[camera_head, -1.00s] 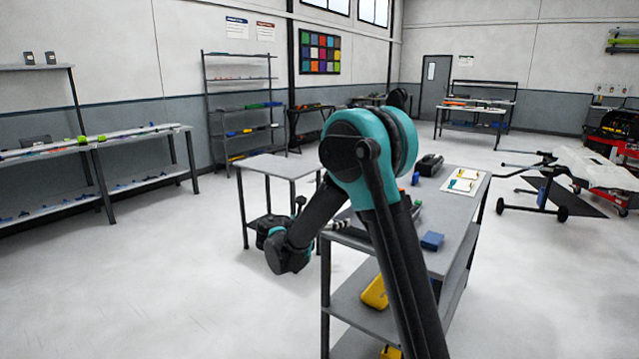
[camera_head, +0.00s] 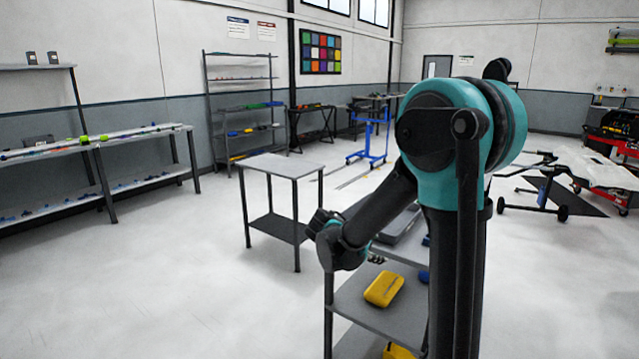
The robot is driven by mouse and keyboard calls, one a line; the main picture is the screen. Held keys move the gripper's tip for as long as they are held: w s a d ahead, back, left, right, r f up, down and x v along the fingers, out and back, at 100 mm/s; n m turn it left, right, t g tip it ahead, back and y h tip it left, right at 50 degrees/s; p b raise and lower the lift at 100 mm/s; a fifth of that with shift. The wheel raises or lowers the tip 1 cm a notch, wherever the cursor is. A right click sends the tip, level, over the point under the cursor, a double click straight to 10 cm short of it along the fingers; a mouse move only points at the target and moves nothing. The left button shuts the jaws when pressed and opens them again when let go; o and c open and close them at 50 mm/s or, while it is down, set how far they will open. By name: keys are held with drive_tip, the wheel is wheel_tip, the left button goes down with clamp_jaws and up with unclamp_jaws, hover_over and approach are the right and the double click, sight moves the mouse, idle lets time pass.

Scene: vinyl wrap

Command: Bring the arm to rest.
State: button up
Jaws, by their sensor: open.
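My arm (camera_head: 453,150) stands large at the right of centre, with its teal and black elbow high and its forearm bent down to the left. My gripper (camera_head: 323,221) is at the end of the forearm, partly hidden behind the dark wrist. It is open, and nothing shows held in it. In this view it lies in front of the gap between the small grey table (camera_head: 284,165) and the grey cart. Its fingertips do not show clearly.
The grey cart (camera_head: 350,310) stands close behind my arm, with a yellow case (camera_head: 384,289) on its shelf. A blue stand (camera_head: 370,140) is farther back. A long shelf unit (camera_head: 95,143) lines the left wall. The floor at left front is clear.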

drive_tip(key=s+d+f+m+g+y, duration=0.1)
drive_tip(key=s+d+f+m+y, duration=0.15)
drive_tip(key=s+m, duration=0.35)
drive_tip(key=s+d+f+m+g+y, duration=0.2)
drive_tip(key=s+d+f+m, duration=0.15)
drive_tip(key=s, duration=0.45)
drive_tip(key=s+a+f+m+y, duration=0.2)
drive_tip(key=s+m, duration=0.2)
drive_tip(key=s, duration=0.1)
drive_tip(key=s+a+f+m+y, duration=0.2)
drive_tip(key=s+m, duration=0.3)
drive_tip(key=shift+s+f, duration=0.25)
drive_tip(key=shift+f, duration=0.05)
